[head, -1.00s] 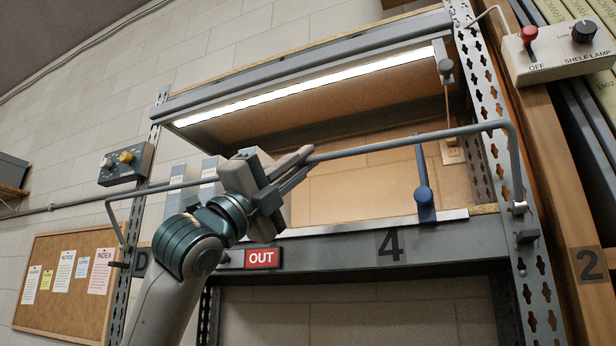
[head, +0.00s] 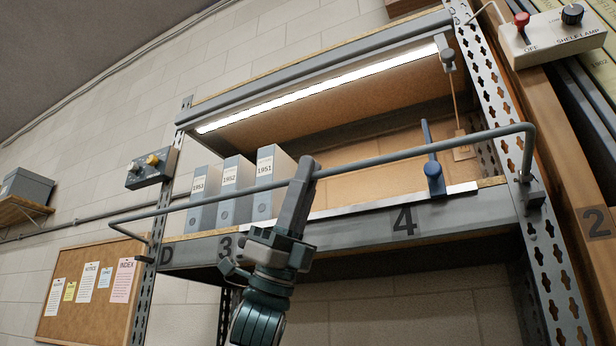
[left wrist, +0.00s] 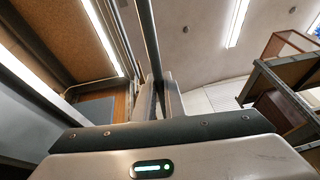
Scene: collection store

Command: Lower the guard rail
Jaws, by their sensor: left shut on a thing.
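The guard rail (head: 400,158) is a grey bent bar across the front of the lit shelf bay. Its ends meet the shelf uprights at the left and the right, and it stands out in front of the shelf edge. My left gripper (head: 306,172) reaches up from below and is shut on the bar near its middle. In the left wrist view the bar (left wrist: 149,35) runs up from between the fingers (left wrist: 158,98). The gripper covers a small part of the bar. My right gripper is in neither view.
Several grey binders (head: 238,176) stand on the shelf behind the rail. A blue upright holder (head: 433,172) stands by the shelf edge (head: 350,212). A control box (head: 153,168) is on the left upright, and a shelf lamp box (head: 552,38) is at the upper right.

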